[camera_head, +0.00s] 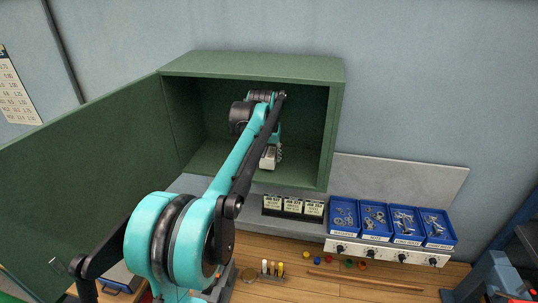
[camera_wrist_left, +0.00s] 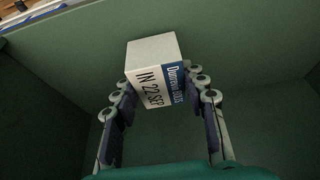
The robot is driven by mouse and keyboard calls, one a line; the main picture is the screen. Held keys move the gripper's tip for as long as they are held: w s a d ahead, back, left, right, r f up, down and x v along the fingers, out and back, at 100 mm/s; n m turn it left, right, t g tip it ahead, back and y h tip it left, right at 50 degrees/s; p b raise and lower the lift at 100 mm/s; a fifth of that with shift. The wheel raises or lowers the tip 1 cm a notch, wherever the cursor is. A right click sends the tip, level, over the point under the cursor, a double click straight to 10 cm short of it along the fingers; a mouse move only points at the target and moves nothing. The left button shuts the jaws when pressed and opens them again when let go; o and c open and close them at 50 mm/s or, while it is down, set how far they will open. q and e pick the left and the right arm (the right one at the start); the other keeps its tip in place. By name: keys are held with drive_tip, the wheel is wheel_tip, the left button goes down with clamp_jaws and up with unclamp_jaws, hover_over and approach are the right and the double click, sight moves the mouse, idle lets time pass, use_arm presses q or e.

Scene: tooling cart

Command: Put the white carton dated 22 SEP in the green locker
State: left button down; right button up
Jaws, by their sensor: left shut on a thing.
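The white carton (camera_head: 267,159) is in the opening of the green locker (camera_head: 250,67), low and near the front of its floor. The wrist view shows the carton (camera_wrist_left: 148,50) with "IN 22 SEP" and a blue label band on its side. My left gripper (camera_head: 275,152) reaches into the locker and is shut on the carton, with a finger on each side (camera_wrist_left: 162,85). I cannot tell whether the carton touches the locker floor. The locker door (camera_head: 90,170) stands wide open to the left. My right gripper is out of view.
Below the locker, a dark holder with several labelled black-and-cream blocks (camera_head: 293,206) stands on a grey ledge. Blue bins of metal parts (camera_head: 375,220) stand to the right. The locker interior around the carton looks empty.

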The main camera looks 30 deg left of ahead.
use_arm(q)
drive_tip(key=shift+w+a+f, duration=0.2)
drive_tip(key=shift+w+f, duration=0.35)
drive_tip(key=shift+f, duration=0.3)
drive_tip(key=shift+s+d, duration=0.1)
drive_tip(key=shift+s, duration=0.2)
drive_tip(key=shift+f, duration=0.15)
drive_tip(key=c, duration=0.9)
unclamp_jaws()
drive_tip(key=shift+w, duration=0.15)
drive_tip(key=shift+o, duration=0.2)
